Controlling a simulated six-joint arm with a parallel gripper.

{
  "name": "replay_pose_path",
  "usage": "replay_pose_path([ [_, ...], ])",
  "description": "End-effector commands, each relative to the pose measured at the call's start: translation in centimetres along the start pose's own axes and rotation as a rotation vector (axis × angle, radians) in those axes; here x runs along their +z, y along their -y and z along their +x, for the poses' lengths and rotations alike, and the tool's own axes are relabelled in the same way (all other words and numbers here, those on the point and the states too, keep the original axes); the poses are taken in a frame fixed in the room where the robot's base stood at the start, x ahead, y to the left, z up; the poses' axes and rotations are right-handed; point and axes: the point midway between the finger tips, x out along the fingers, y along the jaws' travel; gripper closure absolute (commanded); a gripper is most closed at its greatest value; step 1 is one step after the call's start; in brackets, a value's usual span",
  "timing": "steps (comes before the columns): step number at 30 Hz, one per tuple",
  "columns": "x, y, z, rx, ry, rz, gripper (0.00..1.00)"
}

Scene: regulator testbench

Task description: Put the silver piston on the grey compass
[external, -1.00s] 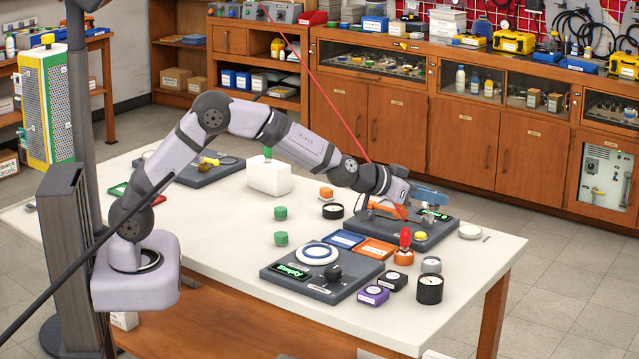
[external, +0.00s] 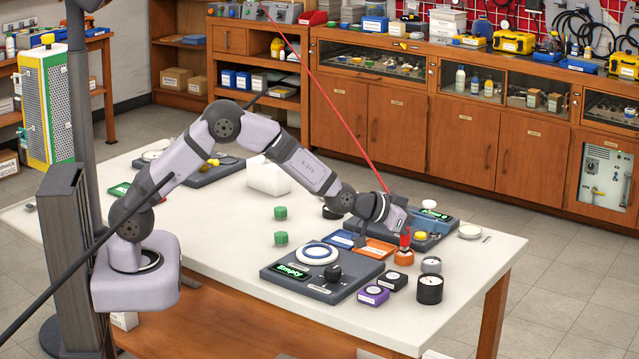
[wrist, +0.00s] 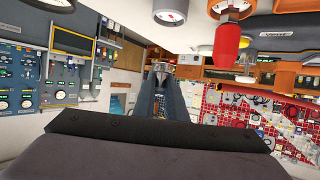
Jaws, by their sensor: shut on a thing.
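My gripper (wrist: 161,78) points away from the wrist camera, its two dark fingers close together around a small silver piece at their tips, apparently the silver piston (wrist: 161,67). In the external view my wrist is above the back right of the table, and the fingers and piston are hard to make out there. The grey compass (external: 431,265), a small grey cylinder with a white dial, stands near the table's right edge, right of and nearer than the gripper. It seems to be the dial (wrist: 170,13) at the top of the wrist view, apart from the piston.
An orange-based red knob (external: 404,250) stands left of the grey compass. A black gauge (external: 430,289) stands in front of it, with purple (external: 373,295) and black blocks at the left. A dark testbench (external: 322,284) with a white ring lies nearby. The table's front corner is clear.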

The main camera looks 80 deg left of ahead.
Motion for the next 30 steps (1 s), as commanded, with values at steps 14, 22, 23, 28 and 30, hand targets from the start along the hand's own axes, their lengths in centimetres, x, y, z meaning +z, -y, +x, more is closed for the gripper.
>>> replay_pose_path([
  [14,2.5,0.0,1.1,0.000,0.000,0.000,1.00],
  [22,5.2,0.0,2.1,0.001,0.000,0.000,1.00],
  [23,5.3,0.0,2.2,0.001,-0.001,0.000,1.00],
  [28,5.3,0.0,2.2,0.001,-0.003,0.000,1.00],
  [30,5.3,0.0,2.2,0.001,-0.003,0.000,1.00],
])
